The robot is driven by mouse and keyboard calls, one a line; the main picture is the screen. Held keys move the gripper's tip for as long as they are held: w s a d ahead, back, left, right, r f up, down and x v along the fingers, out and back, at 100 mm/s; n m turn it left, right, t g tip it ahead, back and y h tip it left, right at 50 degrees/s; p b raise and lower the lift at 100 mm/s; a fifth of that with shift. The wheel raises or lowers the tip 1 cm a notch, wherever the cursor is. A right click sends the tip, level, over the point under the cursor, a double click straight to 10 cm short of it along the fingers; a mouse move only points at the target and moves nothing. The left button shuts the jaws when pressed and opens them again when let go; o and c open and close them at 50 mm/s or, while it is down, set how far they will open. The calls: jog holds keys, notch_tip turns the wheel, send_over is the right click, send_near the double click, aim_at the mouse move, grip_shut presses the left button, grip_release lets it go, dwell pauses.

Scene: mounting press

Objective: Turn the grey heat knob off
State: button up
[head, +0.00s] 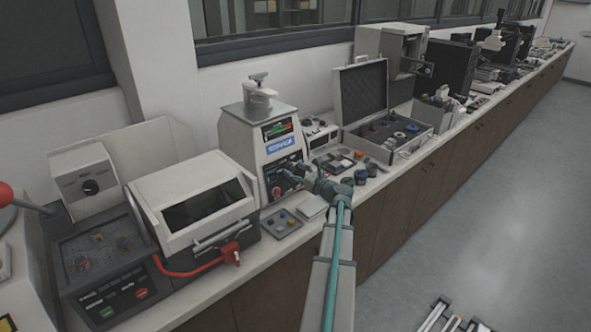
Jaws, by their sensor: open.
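The mounting press (235,135) is a light upright unit with a round cap on top, a small dark display and a blue label. Its lower front panel carries a red button (277,192) and other small controls. I cannot make out the grey heat knob for certain; it is small at this distance, and my gripper covers part of the panel. My gripper (289,176) is open, directly in front of the lower panel, right of the red button. I cannot tell whether its fingers touch or surround a control.
A white-lidded machine (190,185) with a red handle stands left of the press. A small tray (271,226) lies before the press. An open case (403,146) and small items sit to the right. The floor (480,215) beside the bench is mostly clear.

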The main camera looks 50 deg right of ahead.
jog(key=shift+w, duration=0.15)
jog(key=shift+c, duration=0.3)
jog(key=c, duration=1.1)
